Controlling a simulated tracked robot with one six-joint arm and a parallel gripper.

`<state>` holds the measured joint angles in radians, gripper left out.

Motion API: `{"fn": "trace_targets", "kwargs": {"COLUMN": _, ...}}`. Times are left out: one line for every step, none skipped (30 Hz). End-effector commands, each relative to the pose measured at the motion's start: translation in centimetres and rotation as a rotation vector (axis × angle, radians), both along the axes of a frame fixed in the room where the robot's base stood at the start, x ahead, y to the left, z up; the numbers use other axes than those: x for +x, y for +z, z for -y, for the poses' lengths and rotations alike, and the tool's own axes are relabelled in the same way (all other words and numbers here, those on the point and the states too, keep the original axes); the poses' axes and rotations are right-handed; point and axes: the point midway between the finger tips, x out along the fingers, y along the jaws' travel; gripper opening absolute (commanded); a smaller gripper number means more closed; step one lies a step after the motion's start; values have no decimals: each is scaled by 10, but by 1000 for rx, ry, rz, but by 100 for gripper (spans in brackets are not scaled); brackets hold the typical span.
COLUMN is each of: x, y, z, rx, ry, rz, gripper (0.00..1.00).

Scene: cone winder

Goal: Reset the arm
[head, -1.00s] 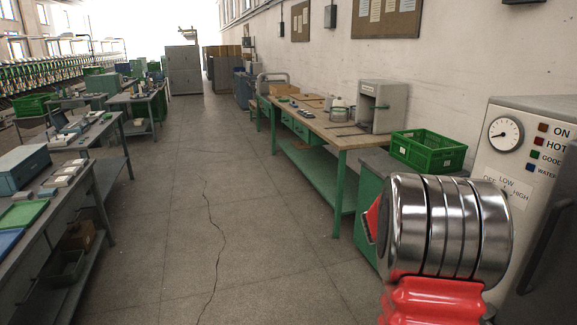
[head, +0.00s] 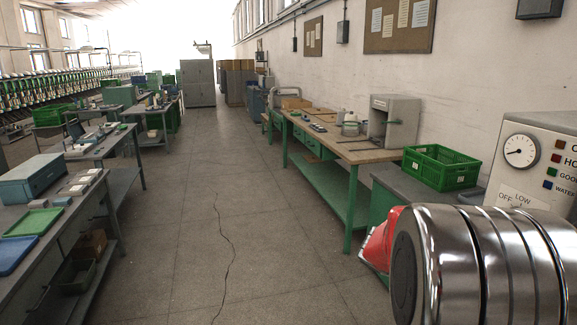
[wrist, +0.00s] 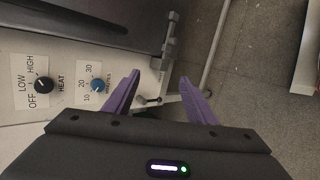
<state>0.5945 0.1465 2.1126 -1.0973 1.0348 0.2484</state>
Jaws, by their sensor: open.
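My gripper (wrist: 158,100) shows in the wrist view with two purple fingers spread apart. It is open and nothing is between the fingers. Beyond the fingers are grey metal legs and the concrete floor. In the head view my arm's shiny metal joint and red part fill the lower right, and the gripper itself is out of sight there.
A white machine (head: 515,185) with a gauge stands at the right, close to my arm; its heat knob (wrist: 43,86) and minutes knob (wrist: 97,86) show in the wrist view. A green crate (head: 440,168) sits beside a long workbench (head: 352,153). The middle aisle (head: 200,230) is clear.

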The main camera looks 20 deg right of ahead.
Motion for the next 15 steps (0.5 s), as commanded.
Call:
{"fn": "trace_targets", "kwargs": {"x": 1, "y": -1, "z": -19, "rx": 38, "ry": 0, "rz": 30, "gripper": 51}}
{"fn": "trace_targets", "kwargs": {"x": 1, "y": -2, "z": -30, "rx": 62, "ry": -4, "rz": 49, "gripper": 51}}
{"fn": "trace_targets", "kwargs": {"x": 1, "y": -4, "z": -44, "rx": 95, "ry": -4, "rz": 72, "gripper": 51}}
{"fn": "trace_targets", "kwargs": {"x": 2, "y": -6, "z": -56, "rx": 120, "ry": -4, "rz": 91, "gripper": 51}}
{"fn": "trace_targets", "kwargs": {"x": 2, "y": -6, "z": -67, "rx": 144, "ry": -5, "rz": 111, "gripper": 51}}
{"fn": "trace_targets", "kwargs": {"x": 4, "y": -8, "z": -82, "rx": 176, "ry": -2, "rz": 135, "gripper": 51}}
{"fn": "trace_targets", "kwargs": {"x": 4, "y": -8, "z": -93, "rx": 198, "ry": -1, "rz": 155, "gripper": 51}}
{"fn": "trace_targets", "kwargs": {"x": 5, "y": -9, "z": -104, "rx": 221, "ry": 1, "rz": 173, "gripper": 51}}
{"fn": "trace_targets", "kwargs": {"x": 6, "y": -10, "z": -119, "rx": 252, "ry": 3, "rz": 198, "gripper": 51}}
{"fn": "trace_targets", "kwargs": {"x": 7, "y": -10, "z": -129, "rx": 273, "ry": 6, "rz": 218, "gripper": 51}}
{"fn": "trace_targets", "kwargs": {"x": 8, "y": -10, "z": -140, "rx": 295, "ry": 10, "rz": 237, "gripper": 51}}
{"fn": "trace_targets", "kwargs": {"x": 10, "y": -10, "z": -154, "rx": 323, "ry": 15, "rz": 262, "gripper": 51}}
{"fn": "trace_targets", "kwargs": {"x": 11, "y": -10, "z": -164, "rx": 344, "ry": 18, "rz": 281, "gripper": 51}}
{"fn": "trace_targets", "kwargs": {"x": 11, "y": -9, "z": -175, "rx": 364, "ry": 25, "rz": 299, "gripper": 51}}
{"fn": "trace_targets", "kwargs": {"x": 12, "y": -9, "z": -189, "rx": 392, "ry": 29, "rz": 323, "gripper": 51}}
